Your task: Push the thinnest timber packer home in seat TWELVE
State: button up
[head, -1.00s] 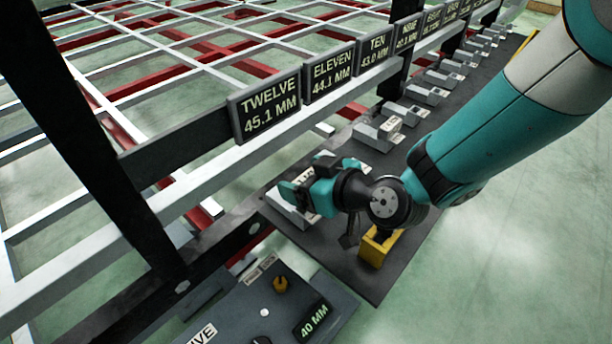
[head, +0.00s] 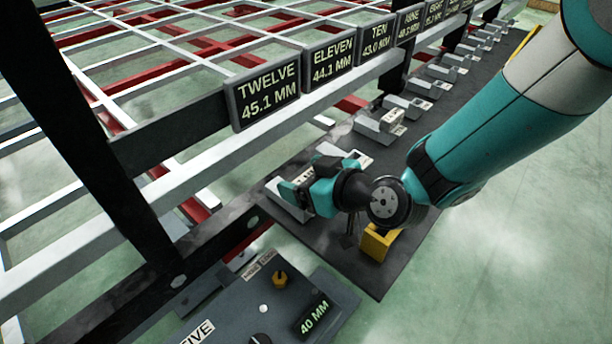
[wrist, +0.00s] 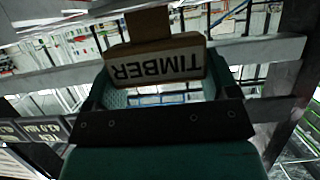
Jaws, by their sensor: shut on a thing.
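My gripper (head: 300,190) is low over the near end of the dark plate, at the light grey metal seat (head: 280,202) below the TWELVE sign (head: 265,95). The sign reads 45.1 MM. In the wrist view, my gripper (wrist: 162,92) is shut on a timber packer (wrist: 155,62), a brown-edged block with TIMBER upside down on its pale face. In the head view the packer is mostly hidden by the gripper, and I cannot tell how deep it sits in the seat.
Similar grey seats (head: 380,125) run up the dark plate (head: 365,278) to the back right. A yellow block (head: 377,243) stands below my wrist. A control box (head: 255,310) with a 40 MM display is at the front. The chassis rail (head: 190,170) and a black post (head: 110,150) are left.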

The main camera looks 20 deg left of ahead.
jog(key=shift+f+b, duration=0.9)
jog(key=shift+f, duration=0.1)
jog(key=o, duration=1.1)
jog(key=shift+o, duration=0.2)
jog(key=b+v, duration=1.5)
jog(key=v, duration=0.2)
jog(key=shift+d+r+b, duration=0.2)
jog(key=shift+b, duration=0.2)
